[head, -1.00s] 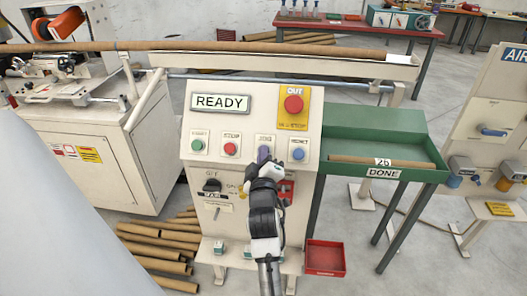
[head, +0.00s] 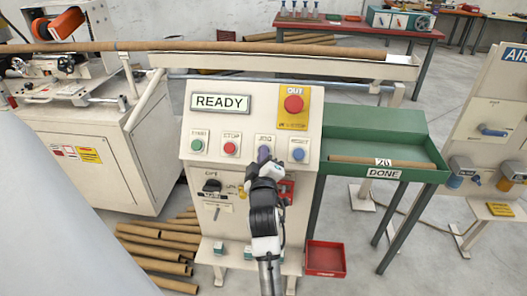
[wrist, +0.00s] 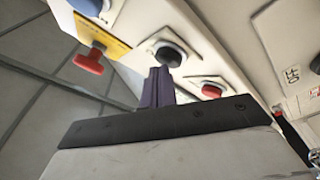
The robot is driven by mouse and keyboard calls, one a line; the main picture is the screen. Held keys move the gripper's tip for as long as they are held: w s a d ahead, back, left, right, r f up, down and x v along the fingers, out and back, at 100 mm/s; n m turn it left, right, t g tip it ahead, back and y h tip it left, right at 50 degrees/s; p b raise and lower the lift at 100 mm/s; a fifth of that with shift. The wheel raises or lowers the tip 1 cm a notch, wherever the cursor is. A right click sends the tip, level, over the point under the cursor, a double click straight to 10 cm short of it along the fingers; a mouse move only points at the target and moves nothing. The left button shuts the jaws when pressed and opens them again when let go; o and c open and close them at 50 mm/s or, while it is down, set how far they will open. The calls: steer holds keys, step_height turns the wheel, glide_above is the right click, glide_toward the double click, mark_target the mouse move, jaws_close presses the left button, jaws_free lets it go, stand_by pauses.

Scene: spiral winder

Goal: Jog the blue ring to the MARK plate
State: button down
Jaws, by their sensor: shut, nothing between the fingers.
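A long brown tube (head: 240,47) lies along the winder and its trough. I cannot make out a plate reading MARK. The panel's display (head: 220,102) reads READY. My gripper (head: 264,156) is shut and empty at the JOG button, largely covering it in the head view. In the wrist view, the closed fingertips (wrist: 160,72) are at a dark round button (wrist: 168,54). I cannot tell whether they touch or press it.
START (head: 198,146) and STOP (head: 231,148) buttons are left of JOG; a blue button (head: 298,154) is right of it. A red mushroom button (head: 293,104) is above right. A green DONE tray (head: 425,174) holds a short tube. A red bin (head: 326,258) sits low right.

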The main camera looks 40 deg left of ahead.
steer(key=shift+w+f, duration=0.1)
steer(key=shift+f, duration=0.05)
stand_by(0.4)
steer(key=shift+s+d+r+p, duration=0.3)
steer(key=shift+s+r+p, duration=0.15)
steer(key=shift+s+r, duration=0.1)
steer(key=shift+s+d+r+p, duration=0.5)
steer(key=shift+s+r+p, duration=0.2)
steer(key=shift+s+r, duration=0.15)
steer(key=shift+s+d+r+p, duration=0.5)
steer(key=shift+s+r+p, duration=0.2)
steer(key=shift+s+r, duration=0.1)
